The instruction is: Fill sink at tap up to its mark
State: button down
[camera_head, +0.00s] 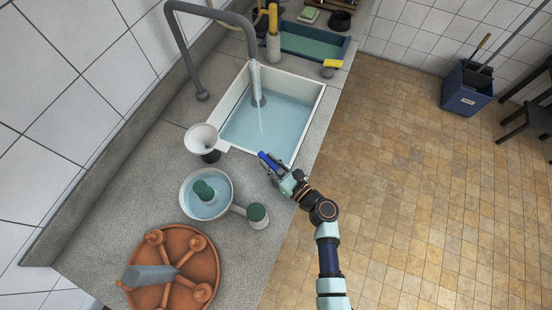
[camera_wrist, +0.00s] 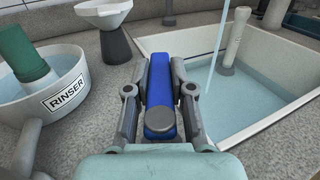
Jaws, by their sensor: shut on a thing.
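The white-rimmed sink (camera_head: 306,125) holds pale blue water (camera_head: 285,115), also seen in the wrist view (camera_wrist: 250,98). The grey tap (camera_head: 182,45) arches over it, and a thin water stream (camera_wrist: 214,55) falls into the sink. A pale upright pipe (camera_wrist: 233,45) stands in the water. My gripper (camera_head: 268,164) is beside the sink's near end, above the counter. It is shut on a blue bar-like thing (camera_wrist: 160,85) with a grey round end, held between both fingers.
Left of my gripper are a white funnel-shaped cup (camera_head: 201,138) and a round basin labelled RINSER (camera_wrist: 68,98) with a green-topped thing inside. A terracotta dish (camera_head: 205,265) stands front left. A blue tray (camera_head: 318,45) lies beyond the sink.

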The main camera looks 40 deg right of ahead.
jog(key=c, duration=1)
grip_release()
jog(key=s, duration=1.2)
jog(key=shift+d, duration=0.25)
